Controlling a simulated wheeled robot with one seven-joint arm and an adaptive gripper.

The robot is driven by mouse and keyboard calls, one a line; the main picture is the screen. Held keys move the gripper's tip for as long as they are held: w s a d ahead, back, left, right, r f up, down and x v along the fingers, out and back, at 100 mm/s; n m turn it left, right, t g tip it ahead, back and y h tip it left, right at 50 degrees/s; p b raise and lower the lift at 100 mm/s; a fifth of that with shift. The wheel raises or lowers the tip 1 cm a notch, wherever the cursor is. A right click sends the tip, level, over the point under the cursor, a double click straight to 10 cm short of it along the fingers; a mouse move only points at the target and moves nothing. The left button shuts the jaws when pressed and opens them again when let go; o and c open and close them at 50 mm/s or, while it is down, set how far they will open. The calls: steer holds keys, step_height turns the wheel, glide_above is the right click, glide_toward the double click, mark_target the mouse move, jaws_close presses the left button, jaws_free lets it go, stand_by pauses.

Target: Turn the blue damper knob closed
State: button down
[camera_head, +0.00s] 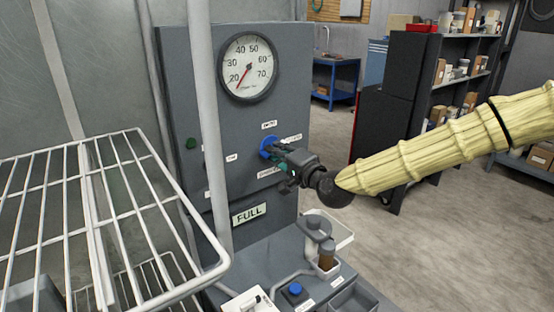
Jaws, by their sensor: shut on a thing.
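The blue damper knob (267,146) is on the grey panel (225,120), below the round gauge. Small white labels sit above, right of and below it. My gripper (277,152) reaches in from the right and is shut on the knob. The fingers cover the knob's lower right part, so its pointer position cannot be told. My arm, in a pale yellow sleeve, extends to the right edge.
The gauge (248,67) has a red needle near 20. A white wire rack (110,215) fills the left foreground, and a grey post (207,120) stands before the panel. Below are a ledge with a blue button (295,288) and a brown bottle (326,257). Shelving (440,90) stands behind.

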steer(key=shift+m+b, duration=0.75)
steer(key=shift+m, duration=0.35)
steer(key=c, duration=1.5)
jaws_free()
steer(key=shift+d, duration=0.1)
steer(key=v, duration=1.2)
